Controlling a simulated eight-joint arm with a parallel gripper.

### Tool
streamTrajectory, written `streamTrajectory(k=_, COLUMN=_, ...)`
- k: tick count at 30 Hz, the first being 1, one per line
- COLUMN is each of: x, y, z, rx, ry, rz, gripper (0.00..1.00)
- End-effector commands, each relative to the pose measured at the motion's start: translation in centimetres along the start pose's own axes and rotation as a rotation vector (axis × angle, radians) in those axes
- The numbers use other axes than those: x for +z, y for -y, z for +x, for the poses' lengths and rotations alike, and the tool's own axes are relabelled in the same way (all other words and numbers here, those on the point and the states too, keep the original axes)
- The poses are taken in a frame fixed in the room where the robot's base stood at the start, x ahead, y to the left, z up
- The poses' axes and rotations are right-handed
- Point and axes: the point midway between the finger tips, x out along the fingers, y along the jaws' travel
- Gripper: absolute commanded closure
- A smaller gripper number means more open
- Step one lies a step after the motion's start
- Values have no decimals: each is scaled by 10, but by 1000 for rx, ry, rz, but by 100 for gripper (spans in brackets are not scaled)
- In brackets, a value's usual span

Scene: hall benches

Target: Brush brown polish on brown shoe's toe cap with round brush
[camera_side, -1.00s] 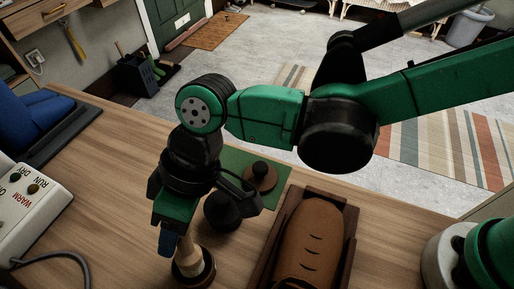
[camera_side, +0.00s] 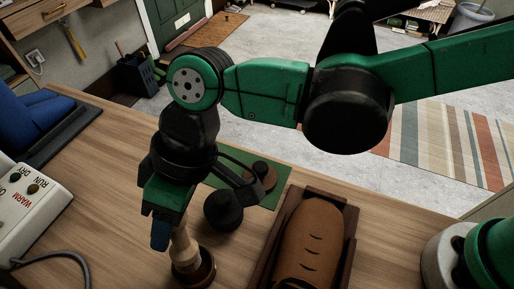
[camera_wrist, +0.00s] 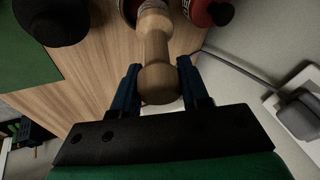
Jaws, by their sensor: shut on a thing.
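My gripper (camera_side: 165,235) has its blue fingers shut on the pale wooden handle of the round brush (camera_side: 182,250). In the wrist view the handle (camera_wrist: 156,50) sits between the two fingers (camera_wrist: 155,88). The brush leans slightly; its lower end is at a dark round rim, apparently the polish tin (camera_side: 206,272), near the bottom edge of the side view. The bristles and the polish are hidden. The brown shoe (camera_side: 308,240) lies in a dark wooden tray (camera_side: 349,235) to the right of my gripper, apart from it. The shoe's near end is cut off by the frame.
A black rounded object (camera_side: 222,212) stands between my gripper and the tray. Behind it, a green mat (camera_side: 268,199) holds a brown disc with a dark knob (camera_side: 262,172). A white control box (camera_side: 30,205) with a cable is at left. A red container (camera_wrist: 208,8) shows beyond the handle.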

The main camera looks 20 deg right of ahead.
Motion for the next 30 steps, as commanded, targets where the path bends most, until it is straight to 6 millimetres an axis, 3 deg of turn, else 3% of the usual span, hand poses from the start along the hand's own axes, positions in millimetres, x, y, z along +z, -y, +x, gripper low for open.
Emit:
streamTrajectory(k=13, x=-11, y=13, z=-35, rx=0, ry=0, rz=0, gripper=100)
streamTrajectory(k=24, x=-13, y=15, z=-40, rx=0, ry=0, rz=0, gripper=100)
streamTrajectory(k=30, x=-12, y=-3, z=-49, rx=13, ry=-15, rz=40, gripper=100)
